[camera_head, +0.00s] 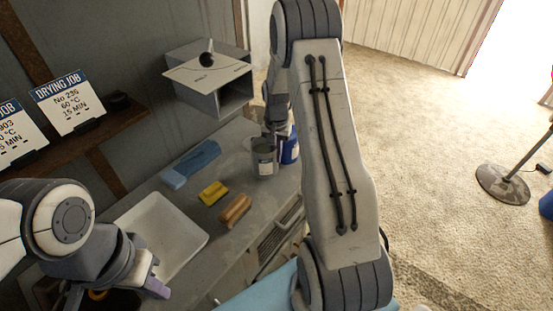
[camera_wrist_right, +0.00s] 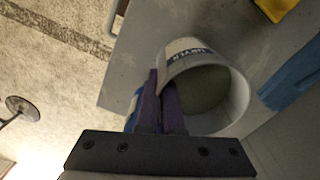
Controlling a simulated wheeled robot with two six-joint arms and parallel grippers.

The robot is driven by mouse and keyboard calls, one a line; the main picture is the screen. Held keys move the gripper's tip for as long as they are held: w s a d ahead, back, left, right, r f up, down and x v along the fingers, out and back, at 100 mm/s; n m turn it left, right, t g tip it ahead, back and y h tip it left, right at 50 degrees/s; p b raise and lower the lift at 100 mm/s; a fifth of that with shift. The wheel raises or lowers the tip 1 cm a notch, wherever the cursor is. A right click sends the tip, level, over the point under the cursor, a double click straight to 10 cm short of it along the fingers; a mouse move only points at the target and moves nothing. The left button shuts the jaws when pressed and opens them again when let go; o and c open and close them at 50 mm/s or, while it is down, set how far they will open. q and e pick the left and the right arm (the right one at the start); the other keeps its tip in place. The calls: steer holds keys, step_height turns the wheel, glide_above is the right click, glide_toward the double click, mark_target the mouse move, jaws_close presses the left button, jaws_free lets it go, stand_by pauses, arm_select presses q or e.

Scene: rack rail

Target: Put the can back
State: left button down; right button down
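A grey-white open can (camera_head: 264,160) with a printed label stands at the far right end of the workbench. It also shows in the right wrist view (camera_wrist_right: 238,100), where I look into its mouth. A blue can (camera_head: 290,148) is right beside it, mostly hidden behind my right arm; a blue edge shows in the right wrist view. My right gripper (camera_wrist_right: 161,100) has its purple fingers close together across the grey-white can's rim, one inside and one outside. My left gripper (camera_head: 155,286) is low at the left, away from the cans; its opening is hidden.
The workbench (camera_head: 228,172) holds a white tray (camera_head: 160,240), a yellow block (camera_head: 213,193), a brown-handled brush (camera_head: 235,210) and a blue cloth (camera_head: 190,163). A grey box (camera_head: 215,80) hangs on the wall above. A shelf with job cards (camera_head: 68,102) is at left.

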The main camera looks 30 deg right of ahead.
step_height(320, 180, down, 2)
steer(key=shift+f+p, duration=0.1)
steer(key=shift+p, duration=0.3)
steer(key=shift+f, duration=0.2)
steer(key=shift+f, duration=0.1)
steer(key=shift+f, duration=0.15)
steer(key=c, duration=1.1)
jaws_free()
